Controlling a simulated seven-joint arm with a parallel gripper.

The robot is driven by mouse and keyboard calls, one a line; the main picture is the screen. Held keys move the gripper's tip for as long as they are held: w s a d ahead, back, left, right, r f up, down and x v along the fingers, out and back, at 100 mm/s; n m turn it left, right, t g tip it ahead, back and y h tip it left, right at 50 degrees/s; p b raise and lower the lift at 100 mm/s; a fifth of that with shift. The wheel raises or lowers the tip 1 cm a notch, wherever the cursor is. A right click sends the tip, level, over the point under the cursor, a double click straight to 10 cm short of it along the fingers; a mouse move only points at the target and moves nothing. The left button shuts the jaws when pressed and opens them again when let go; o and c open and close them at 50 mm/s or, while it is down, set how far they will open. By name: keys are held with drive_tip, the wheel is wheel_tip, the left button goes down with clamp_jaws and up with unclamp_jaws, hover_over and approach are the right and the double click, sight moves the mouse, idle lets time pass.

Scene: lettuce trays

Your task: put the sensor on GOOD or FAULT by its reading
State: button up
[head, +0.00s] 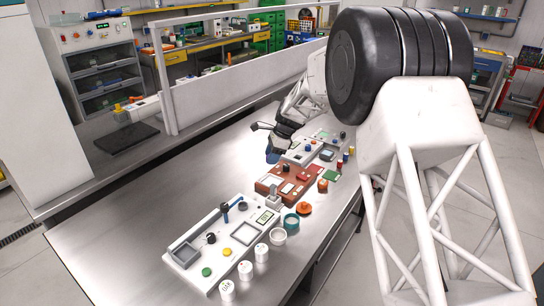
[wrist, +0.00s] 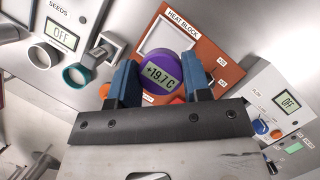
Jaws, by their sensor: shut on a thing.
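A round purple sensor (wrist: 174,61) with a grey display reading "+19.7 C" sits between my gripper's blue fingers in the wrist view. My gripper (wrist: 160,80) is shut on it. Behind it is the brown panel labelled HEAT BLOCK (wrist: 215,50), with a pale square area partly covered by the sensor. In the head view my gripper (head: 272,155) is at the far side of the brown heat block (head: 266,184); the sensor cannot be made out there. I cannot read any GOOD or FAULT label in either view.
A grey panel marked SEEDS (wrist: 88,15) has an OFF display. Another light panel (wrist: 262,95) with an OFF display and blue knob is at the right. White labelled cups (head: 245,270) stand at the table's front edge. The table's left part (head: 120,230) is clear.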

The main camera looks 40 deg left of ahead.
sight(329, 175)
drive_tip(key=w+d+f+m, duration=0.1)
drive_tip(key=w+d+f, duration=0.1)
drive_tip(key=w+d, duration=0.3)
drive_tip(key=w+d+f+m+t, duration=0.1)
drive_tip(key=w+d+f+m, duration=0.1)
drive_tip(key=w+d, duration=0.4)
drive_tip(key=w+d+f+m, duration=0.1)
drive_tip(key=w+d+f, duration=0.1)
drive_tip(key=w+d, duration=0.4)
drive_tip(key=shift+w+m+t+y, duration=0.3)
drive_tip(key=shift+w+y, duration=0.1)
drive_tip(key=shift+w, duration=1.3)
drive_tip(key=shift+f, duration=0.1)
drive_tip(key=shift+f, duration=2.5)
drive_tip(key=shift+f, duration=0.3)
drive_tip(key=o, duration=1.1)
drive_tip(key=shift+c, duration=0.2)
wheel_tip(329, 175, up, 8)
drive_tip(key=shift+f, duration=0.25)
